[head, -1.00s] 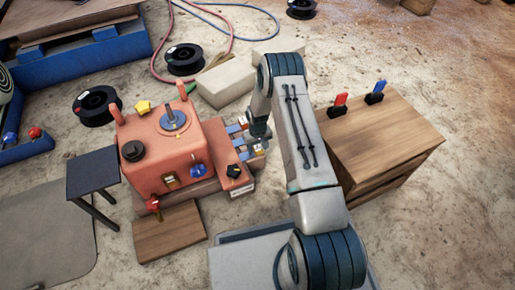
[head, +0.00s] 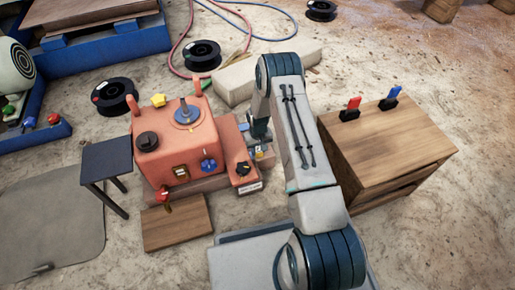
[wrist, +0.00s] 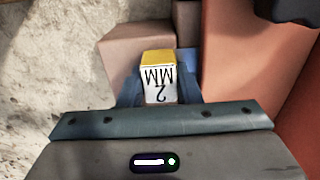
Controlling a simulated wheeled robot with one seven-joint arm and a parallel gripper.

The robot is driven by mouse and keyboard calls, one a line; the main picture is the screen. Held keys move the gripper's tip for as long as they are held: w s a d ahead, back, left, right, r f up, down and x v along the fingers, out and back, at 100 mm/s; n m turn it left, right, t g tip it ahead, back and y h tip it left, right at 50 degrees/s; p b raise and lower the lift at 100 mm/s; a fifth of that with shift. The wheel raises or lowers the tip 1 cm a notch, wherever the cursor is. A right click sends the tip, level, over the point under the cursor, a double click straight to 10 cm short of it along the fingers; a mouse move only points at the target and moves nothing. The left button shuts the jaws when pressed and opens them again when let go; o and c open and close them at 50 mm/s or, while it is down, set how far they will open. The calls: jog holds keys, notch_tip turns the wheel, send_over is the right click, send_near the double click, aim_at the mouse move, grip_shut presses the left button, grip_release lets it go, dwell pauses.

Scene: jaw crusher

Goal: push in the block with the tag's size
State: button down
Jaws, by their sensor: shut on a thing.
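The coral-red jaw crusher (head: 178,150) stands left of my arm in the head view, with a lower side housing at its right. A small block (wrist: 158,83) with a yellow top and a white face marked "2 MM", upside down in the wrist view, sits between my jaws. My gripper (head: 260,150) is shut on it beside the housing. A white tag (head: 249,187) is on the housing front; its print is too small to read. How deep the block sits is hidden.
A wooden cabinet (head: 390,150) with a red and a blue clip stands right of my arm. A dark small table (head: 106,160) is left of the crusher. A pale block (head: 235,82) and black spools (head: 203,55) lie behind on the sandy ground.

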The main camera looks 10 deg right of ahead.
aim_at(257, 148)
jog(key=c, duration=1)
grip_release()
jog(key=shift+a, duration=0.35)
jog(key=shift+c, duration=0.2)
notch_tip(257, 148, up, 14)
jog(key=p, duration=0.6)
jog(key=shift+d, duration=0.15)
jog(key=shift+f, duration=0.1)
